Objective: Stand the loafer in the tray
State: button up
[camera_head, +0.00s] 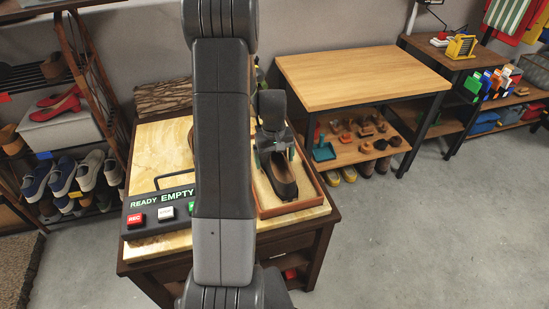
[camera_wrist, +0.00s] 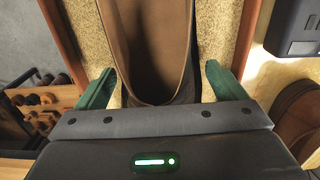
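The dark brown loafer (camera_head: 284,188) is in the wooden tray (camera_head: 292,211), its toe toward the near side and its opening facing up. It looks sole down on the tray's pale lining. In the wrist view I look into the loafer's tan-lined opening (camera_wrist: 150,45); the tray's rim (camera_wrist: 62,35) shows at its left. My gripper (camera_head: 275,150) is over the loafer's far end. In the wrist view its green fingers (camera_wrist: 160,85) are wide apart on either side of the heel, with lining visible between the left finger and the shoe. The sole is hidden.
A control panel (camera_head: 160,209) reading "READY EMPTY" stands left of the tray, partly behind my arm. A brown object (camera_wrist: 300,130) lies beside it in the wrist view. A wooden bench (camera_head: 360,70) with small items below is at the right. Open floor (camera_head: 430,230) lies right.

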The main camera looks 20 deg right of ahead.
aim_at(274, 152)
jog(key=shift+r, duration=0.1)
notch_tip(274, 152, up, 12)
jog(key=shift+a, duration=0.1)
dwell(0.5)
